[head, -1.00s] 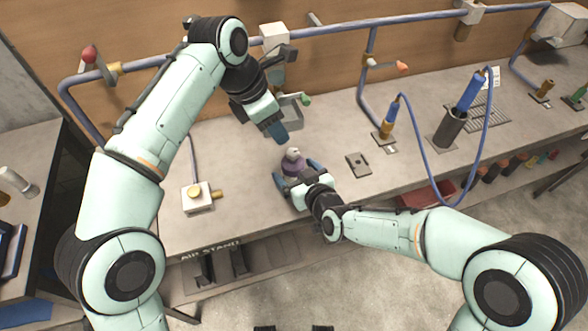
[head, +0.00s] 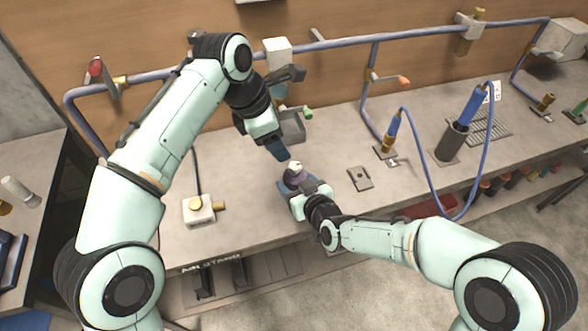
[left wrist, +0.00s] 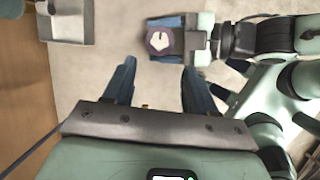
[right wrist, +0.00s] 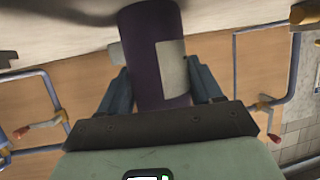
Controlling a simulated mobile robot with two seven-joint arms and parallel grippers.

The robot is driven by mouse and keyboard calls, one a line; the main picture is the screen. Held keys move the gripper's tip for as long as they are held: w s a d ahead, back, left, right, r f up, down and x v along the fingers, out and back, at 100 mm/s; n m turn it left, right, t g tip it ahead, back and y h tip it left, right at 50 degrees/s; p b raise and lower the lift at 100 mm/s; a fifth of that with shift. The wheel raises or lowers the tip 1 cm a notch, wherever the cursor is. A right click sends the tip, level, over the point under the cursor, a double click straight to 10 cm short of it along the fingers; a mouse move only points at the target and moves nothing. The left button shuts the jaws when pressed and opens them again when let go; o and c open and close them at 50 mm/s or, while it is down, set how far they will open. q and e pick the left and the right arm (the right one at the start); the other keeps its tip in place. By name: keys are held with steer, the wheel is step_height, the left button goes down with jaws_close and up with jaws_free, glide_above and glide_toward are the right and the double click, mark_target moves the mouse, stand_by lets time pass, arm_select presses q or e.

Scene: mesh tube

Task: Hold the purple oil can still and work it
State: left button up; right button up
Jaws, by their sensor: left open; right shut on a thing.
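The purple oil can (head: 294,175) stands on the bench near its front edge, with a pale top. In the right wrist view its dark purple body (right wrist: 152,60) with a pale label sits between the fingers. My right gripper (head: 292,186) is shut on the can's body from the front. My left gripper (head: 284,155) is open and empty, above and just behind the can. In the left wrist view the can's round top (left wrist: 159,40) lies beyond the open fingertips (left wrist: 158,68), apart from them.
A grey bin (head: 291,128) stands behind the can. A flat metal plate (head: 360,178) lies to its right, and a white box with a yellow knob (head: 198,209) to its left. A blue tool in a dark holder (head: 452,142) and a hanging blue hose stand farther right.

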mark_target(294, 166)
arm_select(q)
steer(key=d+f+n, duration=0.1)
steer(key=f+n, duration=0.2)
steer(key=d+f+n+t+y, duration=0.1)
steer(key=f+n, duration=0.1)
steer(key=n, duration=0.1)
steer(key=w+d+f+n+t, duration=0.1)
steer(key=f+n, duration=0.2)
steer(key=shift+d+f+n+y, duration=0.1)
steer(key=shift+f+n+y, duration=0.2)
steer(key=shift+f, duration=0.05)
stand_by(2.2)
